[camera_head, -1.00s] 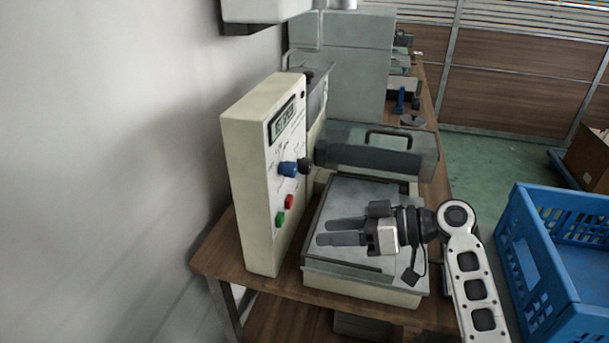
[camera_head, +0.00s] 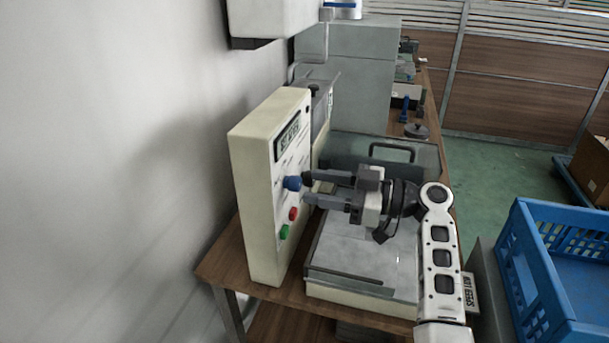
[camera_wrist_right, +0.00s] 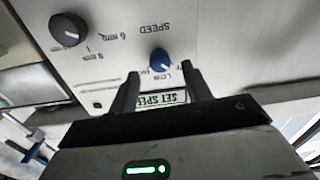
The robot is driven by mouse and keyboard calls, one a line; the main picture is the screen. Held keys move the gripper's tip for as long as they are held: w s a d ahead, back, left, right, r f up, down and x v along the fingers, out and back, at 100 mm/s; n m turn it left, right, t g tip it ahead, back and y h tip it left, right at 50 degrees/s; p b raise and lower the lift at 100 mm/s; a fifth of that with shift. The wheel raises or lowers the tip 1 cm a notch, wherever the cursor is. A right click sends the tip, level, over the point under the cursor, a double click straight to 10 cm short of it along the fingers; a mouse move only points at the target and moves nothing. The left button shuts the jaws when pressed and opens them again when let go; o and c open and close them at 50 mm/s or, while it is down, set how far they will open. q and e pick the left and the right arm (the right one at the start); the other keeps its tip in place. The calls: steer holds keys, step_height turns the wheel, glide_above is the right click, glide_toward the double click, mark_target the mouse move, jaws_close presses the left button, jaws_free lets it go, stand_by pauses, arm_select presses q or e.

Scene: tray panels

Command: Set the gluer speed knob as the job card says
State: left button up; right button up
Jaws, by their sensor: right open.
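The cream control panel (camera_head: 262,195) stands upright on the bench, with a display (camera_head: 288,136) on its face. A blue knob (camera_head: 291,183) sits mid-panel.
A red button (camera_head: 293,213) and a green button (camera_head: 285,232) are below the knob. A flat-topped machine (camera_head: 350,262) lies under my right gripper. A blue crate (camera_head: 530,265) stands at right. A grey wall is at left.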

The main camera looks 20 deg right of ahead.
mark_target(300, 184)
steer(key=x, duration=0.3)
steer(key=shift+a+p, duration=0.15)
steer(key=shift+p, duration=0.2)
steer(key=shift+w+a, duration=0.2)
steer(key=c, duration=1)
